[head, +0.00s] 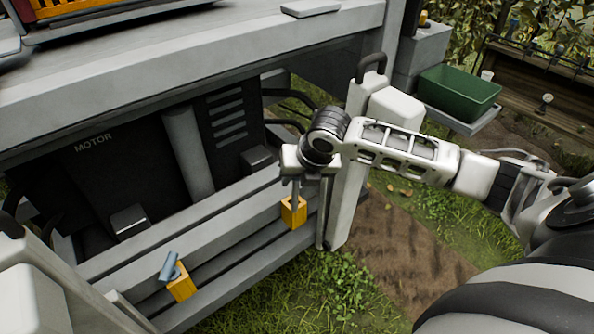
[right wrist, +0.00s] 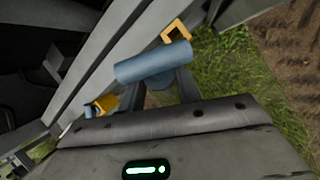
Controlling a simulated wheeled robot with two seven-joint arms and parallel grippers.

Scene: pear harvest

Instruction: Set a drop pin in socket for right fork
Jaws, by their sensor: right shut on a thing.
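My right gripper (head: 300,188) points down just above the right yellow socket (head: 294,212) on the machine's lower rail. In the right wrist view the gripper (right wrist: 165,84) is shut on a blue drop pin (right wrist: 152,64) with a round crosswise handle. The yellow bracket of the right socket (right wrist: 178,32) shows beyond the handle. The pin's lower end is hidden, so I cannot tell whether it is inside the socket. Another blue pin (head: 170,267) stands tilted at the left yellow socket (head: 180,284). My left gripper is not in view.
A white post (head: 349,190) stands close to the right of the gripper. The grey rail (head: 235,222) runs below a dark motor housing (head: 100,185). A green bin (head: 458,92) sits on a shelf at the upper right. Grass and soil lie in front.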

